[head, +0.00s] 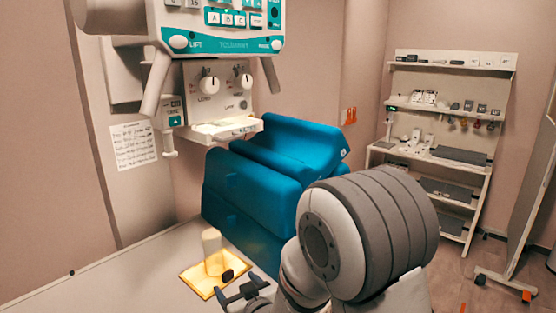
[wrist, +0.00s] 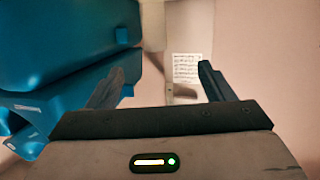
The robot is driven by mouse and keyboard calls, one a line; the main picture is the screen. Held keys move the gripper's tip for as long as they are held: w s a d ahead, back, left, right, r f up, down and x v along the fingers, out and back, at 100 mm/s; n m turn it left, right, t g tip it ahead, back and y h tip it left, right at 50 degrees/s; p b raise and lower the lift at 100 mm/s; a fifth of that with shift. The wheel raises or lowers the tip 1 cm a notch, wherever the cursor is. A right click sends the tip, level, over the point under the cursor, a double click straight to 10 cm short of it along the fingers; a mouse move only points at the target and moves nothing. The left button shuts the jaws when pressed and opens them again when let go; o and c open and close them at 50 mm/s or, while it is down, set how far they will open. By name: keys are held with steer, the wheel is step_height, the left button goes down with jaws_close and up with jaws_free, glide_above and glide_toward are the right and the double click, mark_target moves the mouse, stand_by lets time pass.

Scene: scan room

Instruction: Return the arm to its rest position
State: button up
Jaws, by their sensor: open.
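My gripper (head: 243,291) is at the bottom of the head view, low over the near part of the white table, just in front of a yellow base with a pale cylinder. In the wrist view my gripper (wrist: 158,85) has its two dark fingers spread apart with nothing between them. My arm (head: 345,235) reaches in from the lower right of the head view, and its large grey joint hides part of the blue cushions.
Blue cushions (head: 262,180) stand behind the table (head: 120,270). A yellow plate (head: 197,279) bears the pale cylinder (head: 212,250). The scanner head (head: 222,45) hangs above. A shelf rack (head: 440,155) stands far right, with a wheeled screen (head: 530,180) nearer. Floor shows between them.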

steer(key=s+d+r+m+g+h, duration=0.2)
steer(key=d+h, duration=0.1)
steer(key=d, duration=0.4)
steer(key=s+d+r+m+g+h, duration=0.1)
steer(key=s+d+r+g+h, duration=0.15)
steer(key=d, duration=0.55)
steer(key=s+d+r+m+g+h, duration=0.1)
steer(key=s+d+g, duration=0.2)
steer(key=s+d, duration=0.2)
steer(key=s+d+r+m+g+h, duration=0.1)
steer(key=s+d, duration=0.4)
steer(key=s, duration=0.7)
steer(key=shift+r+m+g, duration=0.5)
steer(key=shift+m+g, duration=0.3)
steer(key=shift+g, duration=0.15)
steer(key=shift+h, duration=0.25)
steer(key=shift+c, duration=0.4)
